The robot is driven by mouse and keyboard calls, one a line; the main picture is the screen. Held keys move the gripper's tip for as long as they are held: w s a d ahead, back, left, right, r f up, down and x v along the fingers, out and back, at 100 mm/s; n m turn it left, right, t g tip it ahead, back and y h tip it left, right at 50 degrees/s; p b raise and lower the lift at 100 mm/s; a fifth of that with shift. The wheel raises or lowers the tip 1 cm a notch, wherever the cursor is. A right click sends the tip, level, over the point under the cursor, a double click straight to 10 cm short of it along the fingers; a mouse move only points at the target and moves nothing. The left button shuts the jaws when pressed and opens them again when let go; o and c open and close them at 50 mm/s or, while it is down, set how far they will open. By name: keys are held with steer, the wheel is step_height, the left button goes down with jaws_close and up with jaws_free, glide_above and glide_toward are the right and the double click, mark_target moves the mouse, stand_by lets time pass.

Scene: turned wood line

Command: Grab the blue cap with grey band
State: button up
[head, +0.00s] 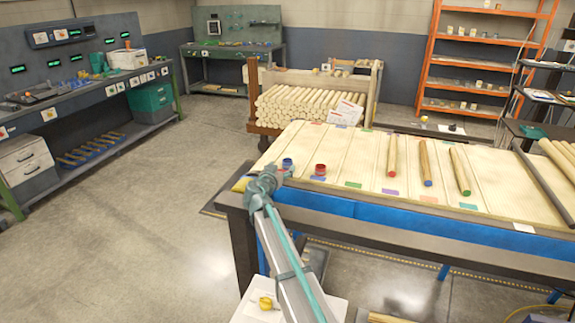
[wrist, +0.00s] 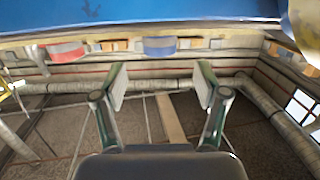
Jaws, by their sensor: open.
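The blue cap (head: 288,163) stands near the left end of the wood-topped table, just beyond my gripper (head: 273,172) in the head view. In the wrist view, which looks upside down, the blue cap (wrist: 160,47) is centred across the gap between the fingertips of my gripper (wrist: 161,72) but lies beyond them. Its grey band is hard to make out. My gripper is open, with nothing between its pads. A red cap (head: 320,169) stands just right of the blue one; it also shows in the wrist view (wrist: 65,52).
The table's pale top (head: 350,190) carries coloured patches and several rods, such as one with a red end (head: 393,158), right of the caps. A blue strip (head: 400,217) runs along the front. A log cart (head: 310,100) stands behind. Open floor lies left.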

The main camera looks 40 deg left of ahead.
mark_target(285, 164)
steer(key=p+x, duration=0.2)
steer(key=x, duration=0.4)
steer(key=shift+w+a+r+p, duration=0.1)
steer(key=shift+w+a+p, duration=0.1)
steer(key=shift+p, duration=0.15)
steer(key=shift+w, duration=0.4)
steer(key=c, duration=0.9)
